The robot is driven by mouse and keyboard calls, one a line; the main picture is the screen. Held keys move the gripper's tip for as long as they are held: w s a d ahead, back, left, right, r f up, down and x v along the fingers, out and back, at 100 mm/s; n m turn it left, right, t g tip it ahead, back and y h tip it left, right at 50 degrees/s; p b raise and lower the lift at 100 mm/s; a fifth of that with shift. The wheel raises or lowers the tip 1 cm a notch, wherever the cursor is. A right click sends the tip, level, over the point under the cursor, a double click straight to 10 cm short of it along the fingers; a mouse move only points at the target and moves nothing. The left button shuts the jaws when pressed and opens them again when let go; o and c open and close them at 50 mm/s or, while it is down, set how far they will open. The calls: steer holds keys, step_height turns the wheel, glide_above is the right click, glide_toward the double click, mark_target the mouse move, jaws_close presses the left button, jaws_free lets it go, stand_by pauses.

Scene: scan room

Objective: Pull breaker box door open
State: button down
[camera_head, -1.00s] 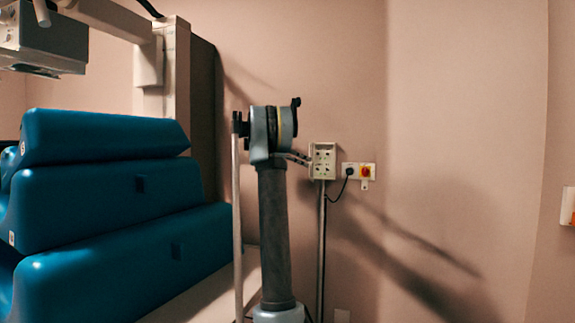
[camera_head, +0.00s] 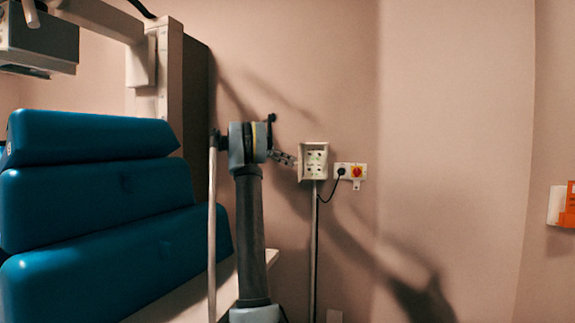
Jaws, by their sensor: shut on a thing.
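The breaker box (camera_head: 314,168) is a small pale box with dark round spots on its front, on the wall near the middle of the view. A pale edge, seemingly its door (camera_head: 301,163), shows along its left side; how far it stands open is too small to tell. My gripper (camera_head: 295,161) reaches in from the left behind my upright arm and meets this left edge. It is shut on the door there. The fingertips are small, and their exact hold is partly hidden.
A grey pipe (camera_head: 314,250) runs down below the box. A socket plate with a red and yellow switch (camera_head: 357,171) and a black cable is to the right. Blue padded cushions (camera_head: 90,205) fill the left. The wall farther right is clear up to an orange item (camera_head: 568,205).

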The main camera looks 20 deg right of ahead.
steer(key=shift+d, duration=0.1)
steer(key=c, duration=1.6)
jaws_free()
steer(key=shift+o, duration=0.2)
steer(key=v, duration=1.2)
steer(key=shift+w, duration=0.1)
